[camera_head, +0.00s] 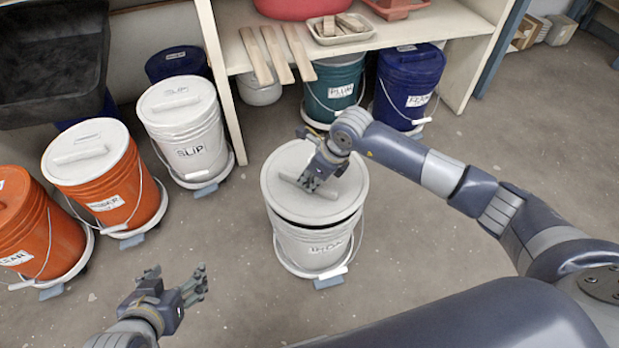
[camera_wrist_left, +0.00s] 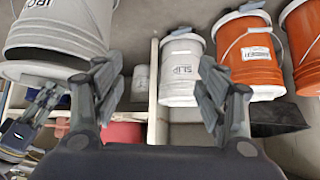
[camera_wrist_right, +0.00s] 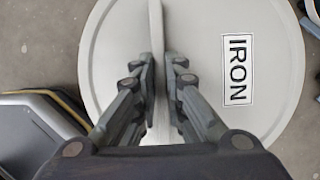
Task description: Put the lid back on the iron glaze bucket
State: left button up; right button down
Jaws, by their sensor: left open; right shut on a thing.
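The iron glaze bucket (camera_head: 310,243) is white and stands on a wheeled base in the middle of the floor. Its label is partly readable in the head view; the bucket also shows upside down in the left wrist view (camera_wrist_left: 60,25). The white lid (camera_head: 285,160), marked IRON in the right wrist view (camera_wrist_right: 270,100), is over the bucket, with a dark gap visible under its front edge. My right gripper (camera_head: 312,183) is shut on the lid's bar handle (camera_wrist_right: 157,30). My left gripper (camera_head: 182,285) is open and empty, low at the front left, apart from the bucket.
A white SLIP bucket (camera_head: 190,135) and orange buckets (camera_head: 125,195) stand at the left. A teal bucket (camera_head: 335,90) and a blue bucket (camera_head: 408,90) stand under the shelf (camera_head: 430,25). The floor at right (camera_head: 520,150) is clear.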

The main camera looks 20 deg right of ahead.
jog(key=shift+f+b, duration=0.35)
jog(key=shift+f, duration=0.15)
pick_arm(q)
jog(key=w+d+r+t, duration=0.1)
jog(key=w+r+t, duration=0.2)
jog(key=w+r, duration=0.1)
jog(key=shift+w+d+h, duration=0.2)
jog(key=shift+d+h, duration=0.1)
jog(key=shift+d, duration=0.05)
pick_arm(e)
jog(key=shift+f, duration=0.3)
pick_arm(q)
jog(key=shift+r, duration=0.1)
jog(key=shift+s+a+f, duration=0.1)
jog(key=shift+s+f, duration=0.15)
jog(key=shift+f, duration=0.1)
pick_arm(e)
jog(key=shift+r, duration=0.1)
pick_arm(q)
jog(key=shift+r, duration=0.1)
jog(key=shift+w+r, duration=0.15)
jog(key=shift+w, duration=0.05)
jog(key=shift+r, duration=0.1)
jog(key=shift+w+d+r+t+b, duration=0.15)
jog(key=shift+d+r+t+b, duration=0.05)
jog(key=shift+d+t+b, duration=0.1)
pick_arm(e)
jog(key=shift+f, duration=0.2)
